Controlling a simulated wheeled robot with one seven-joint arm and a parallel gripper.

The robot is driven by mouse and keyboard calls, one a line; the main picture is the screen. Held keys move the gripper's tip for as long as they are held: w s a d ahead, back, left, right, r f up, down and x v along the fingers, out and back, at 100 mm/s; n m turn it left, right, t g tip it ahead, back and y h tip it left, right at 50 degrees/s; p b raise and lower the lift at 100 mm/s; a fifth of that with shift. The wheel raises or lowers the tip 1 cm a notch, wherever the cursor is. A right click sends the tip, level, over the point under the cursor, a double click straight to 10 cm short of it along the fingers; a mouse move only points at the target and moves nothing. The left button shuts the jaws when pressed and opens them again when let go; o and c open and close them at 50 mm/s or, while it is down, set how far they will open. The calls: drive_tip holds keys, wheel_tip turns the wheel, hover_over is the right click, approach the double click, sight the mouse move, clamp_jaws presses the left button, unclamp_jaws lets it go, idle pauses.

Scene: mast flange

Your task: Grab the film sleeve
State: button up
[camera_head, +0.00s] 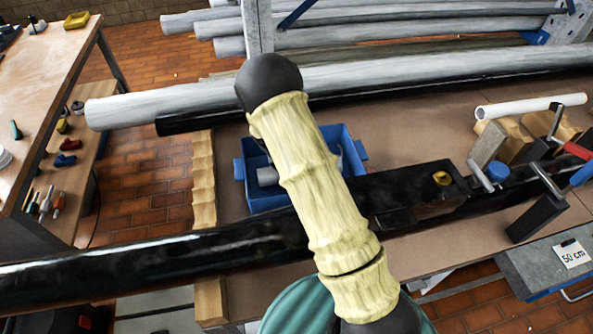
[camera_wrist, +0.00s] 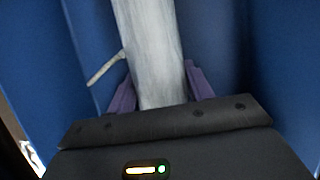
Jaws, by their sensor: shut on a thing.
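A pale grey, streaked tube, which I take to be the film sleeve (camera_wrist: 150,40), stands between the two purple fingers of my gripper (camera_wrist: 159,78) in the wrist view. The fingers are shut on it, one on each side. Blue walls surround it there, matching the blue bin (camera_head: 270,203) on the bench in the head view. A grey cylindrical piece (camera_head: 267,176) shows in that bin; I cannot tell if it is the same one. My arm crosses in front of the bin and hides part of it, and my gripper is hidden in the head view.
A long black pipe (camera_head: 130,262) crosses the bench in front of the bin. A grey pipe (camera_head: 420,76) lies behind it. Clamps (camera_head: 545,182) and wooden blocks (camera_head: 497,140) stand at right. A thin pale strand (camera_wrist: 105,67) shows left of the tube.

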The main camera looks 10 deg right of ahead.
wheel_tip(320, 180, up, 10)
drive_tip(key=shift+f+b, duration=0.1)
drive_tip(key=shift+b, duration=0.3)
idle(0.4)
